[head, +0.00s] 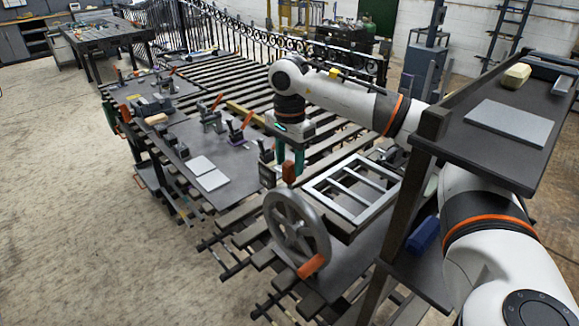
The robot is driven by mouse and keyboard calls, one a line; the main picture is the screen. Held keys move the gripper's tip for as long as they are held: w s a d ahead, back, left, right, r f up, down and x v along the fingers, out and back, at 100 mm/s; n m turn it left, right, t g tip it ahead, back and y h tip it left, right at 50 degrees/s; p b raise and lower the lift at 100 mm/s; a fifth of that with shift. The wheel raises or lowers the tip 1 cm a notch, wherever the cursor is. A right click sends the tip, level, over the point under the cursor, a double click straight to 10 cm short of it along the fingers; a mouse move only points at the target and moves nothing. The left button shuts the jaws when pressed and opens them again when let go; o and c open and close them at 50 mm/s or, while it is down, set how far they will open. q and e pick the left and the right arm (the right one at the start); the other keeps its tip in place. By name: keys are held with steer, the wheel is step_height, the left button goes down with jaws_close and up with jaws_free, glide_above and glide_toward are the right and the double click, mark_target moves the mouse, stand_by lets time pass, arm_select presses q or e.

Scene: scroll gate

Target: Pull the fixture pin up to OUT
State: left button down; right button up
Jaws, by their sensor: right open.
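My right gripper (289,160) points down from the white arm, its two teal fingers apart. An orange-brown knob (289,172), which looks like the top of the fixture pin, shows just below and between the fingertips. I cannot tell whether the fingers reach around it or stay above it. The pin's shaft and any OUT marking are too small or hidden to make out. A small dark metal fixture (267,174) stands just left of the knob. My left gripper is not in view.
A grey handwheel (297,228) with an orange handle (311,266) stands just in front. A pale metal frame (352,188) lies to the right. A dark shelf (490,155) rises at the right. Clamps with orange levers (248,121) and pale plates (212,180) sit on the left bench.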

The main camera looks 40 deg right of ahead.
mark_target(289, 162)
step_height(289, 162, up, 6)
steer(key=shift+f+b, duration=0.15)
steer(key=shift+b, duration=0.5)
